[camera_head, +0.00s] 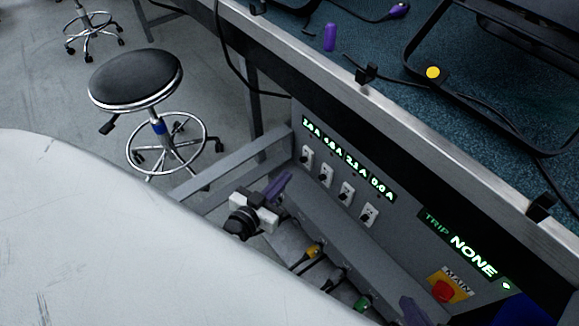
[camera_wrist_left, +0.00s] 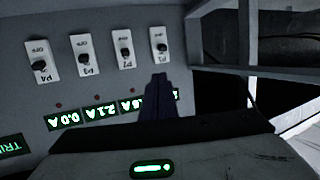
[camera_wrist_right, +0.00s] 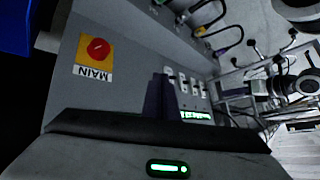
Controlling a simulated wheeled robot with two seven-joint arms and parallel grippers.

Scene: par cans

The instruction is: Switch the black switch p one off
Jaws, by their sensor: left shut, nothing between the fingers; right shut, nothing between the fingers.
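The black switch p one (camera_wrist_left: 161,46) is on a white plate at the right end of a row in the left wrist view, where the panel appears upside down. In the head view it is the leftmost switch (camera_head: 307,158). My left gripper (camera_head: 278,186) is shut and empty, in front of the panel and below-left of that switch. Its purple fingertips (camera_wrist_left: 159,78) show just below the switch plate in the left wrist view; I cannot tell if they touch anything. My right gripper (camera_head: 414,312) is shut and empty near the bottom edge. Its fingers also show in the right wrist view (camera_wrist_right: 160,82).
Beside it are switches p two (camera_wrist_left: 125,52), p three (camera_wrist_left: 83,56) and p four (camera_wrist_left: 39,64). A red MAIN button (camera_head: 443,291) sits on a yellow plate lower right. Plugged cables (camera_head: 313,251) lie below the switches. A stool (camera_head: 136,77) stands left.

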